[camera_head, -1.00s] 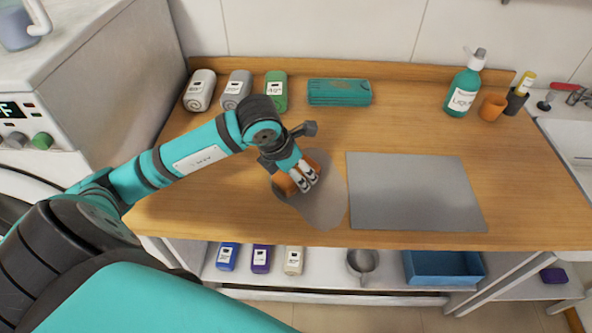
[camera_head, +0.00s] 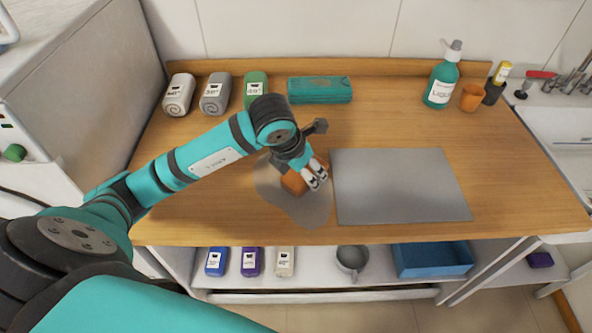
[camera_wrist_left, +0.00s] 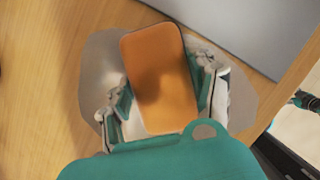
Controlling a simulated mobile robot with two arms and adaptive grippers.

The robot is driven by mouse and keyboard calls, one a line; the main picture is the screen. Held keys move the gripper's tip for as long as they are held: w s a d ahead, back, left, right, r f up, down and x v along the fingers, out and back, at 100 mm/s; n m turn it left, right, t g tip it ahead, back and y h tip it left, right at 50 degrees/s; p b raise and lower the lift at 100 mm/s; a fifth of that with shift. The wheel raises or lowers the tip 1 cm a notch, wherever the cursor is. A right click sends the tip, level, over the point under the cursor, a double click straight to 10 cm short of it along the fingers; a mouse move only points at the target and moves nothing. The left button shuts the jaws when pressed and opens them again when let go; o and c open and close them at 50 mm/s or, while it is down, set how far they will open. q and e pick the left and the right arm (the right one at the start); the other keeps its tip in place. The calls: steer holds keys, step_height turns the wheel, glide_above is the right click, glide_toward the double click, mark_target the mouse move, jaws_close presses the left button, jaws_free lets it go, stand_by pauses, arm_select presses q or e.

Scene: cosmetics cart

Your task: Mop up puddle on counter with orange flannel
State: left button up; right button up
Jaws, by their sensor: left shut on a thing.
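The orange flannel (camera_wrist_left: 160,75) is a rounded orange block between the fingers of my left gripper (camera_head: 316,178). The gripper is shut on it. In the head view the flannel (camera_head: 294,184) shows beside the fingers, low over the wooden counter (camera_head: 420,125). The puddle (camera_head: 295,211) is a flat grey patch on the counter; it spreads around and under the flannel. In the left wrist view the puddle (camera_wrist_left: 98,62) shows on both sides of the flannel. Whether the flannel touches the counter I cannot tell. My right gripper is not in view.
A grey mat (camera_head: 400,187) lies just right of the puddle. Several rolled towels (camera_head: 215,93), a teal folded cloth (camera_head: 320,90), a liquid bottle (camera_head: 441,82) and an orange cup (camera_head: 471,97) stand along the back. A shelf with a blue bin (camera_head: 433,262) is below.

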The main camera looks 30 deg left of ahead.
arm_select(q)
steer(key=shift+w+d, duration=0.15)
steer(key=shift+d, duration=0.1)
steer(key=shift+s+a+b, duration=0.45)
steer(key=shift+s+a, duration=0.05)
steer(key=shift+a, duration=0.35)
steer(key=shift+s+a+r, duration=0.1)
steer(key=shift+s+a, duration=0.25)
steer(key=shift+a, duration=0.1)
steer(key=shift+s+a+f+b, duration=0.1)
steer(key=shift+s+a+b, duration=0.2)
steer(key=shift+a+b, duration=0.2)
steer(key=shift+s+a+f+b, duration=0.1)
steer(key=shift+s+a+b, duration=0.15)
steer(key=shift+a+b, duration=0.2)
steer(key=shift+s+a, duration=0.2)
steer(key=shift+a, duration=0.15)
steer(key=shift+w+d+b, duration=0.15)
steer(key=shift+w+d, duration=0.25)
steer(key=shift+d, duration=0.3)
steer(key=shift+w+d+b, duration=0.15)
steer(key=shift+w+d, duration=0.2)
steer(key=shift+d, duration=0.3)
